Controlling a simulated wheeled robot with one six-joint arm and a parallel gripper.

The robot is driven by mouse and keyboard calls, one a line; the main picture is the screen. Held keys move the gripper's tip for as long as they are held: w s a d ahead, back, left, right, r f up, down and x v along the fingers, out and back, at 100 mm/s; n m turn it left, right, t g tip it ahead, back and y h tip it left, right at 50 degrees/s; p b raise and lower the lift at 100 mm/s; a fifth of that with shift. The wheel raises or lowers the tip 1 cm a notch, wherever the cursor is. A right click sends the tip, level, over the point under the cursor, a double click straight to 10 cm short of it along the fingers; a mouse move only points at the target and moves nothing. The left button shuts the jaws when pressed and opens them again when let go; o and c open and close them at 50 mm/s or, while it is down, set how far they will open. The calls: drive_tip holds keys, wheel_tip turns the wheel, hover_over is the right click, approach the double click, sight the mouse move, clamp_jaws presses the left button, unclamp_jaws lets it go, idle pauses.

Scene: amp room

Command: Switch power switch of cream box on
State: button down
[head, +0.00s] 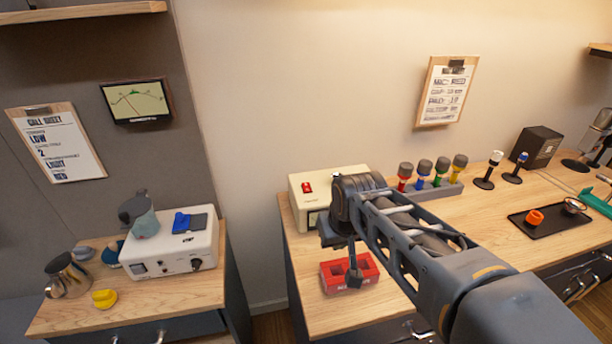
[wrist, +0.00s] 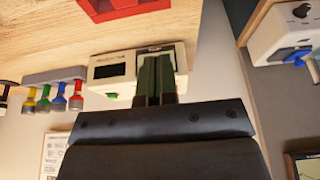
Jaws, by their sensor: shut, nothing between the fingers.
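The cream box (head: 299,213) stands at the left end of the right-hand wooden bench in the head view, partly behind my arm. A red switch (head: 307,187) shows on its top. In the wrist view the cream box (wrist: 105,75) appears upside down, with a dark display and a small green part (wrist: 112,95) at its lower edge; I cannot tell if that is the same switch. My gripper (wrist: 157,62) is shut and empty in the wrist view, its fingers in front of the box; contact is unclear. In the head view my arm largely hides the fingers.
A red tray (head: 337,274) lies in front of the cream box. A grey rack (head: 440,191) with several coloured-band plugs stands to its right. A white device (head: 172,248) with a blue part on top sits on the left bench, across a gap.

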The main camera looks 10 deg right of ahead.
drive_tip(key=w+r+p, duration=0.2)
drive_tip(key=w+r, duration=0.2)
drive_tip(key=w, duration=0.8)
drive_tip(key=w+r+p, duration=0.2)
drive_tip(key=w+r, duration=0.3)
drive_tip(key=w, duration=0.8)
drive_tip(key=shift+r, duration=0.15)
drive_tip(key=shift+d, duration=0.1)
drive_tip(key=p, duration=0.2)
hover_over(306, 183)
drive_tip(key=s, duration=0.1)
wheel_tip(306, 183, down, 11)
drive_tip(key=shift+s+f, duration=0.1)
drive_tip(key=shift+f+p, duration=0.35)
drive_tip(key=shift+f, duration=0.75)
drive_tip(key=shift+f, duration=0.1)
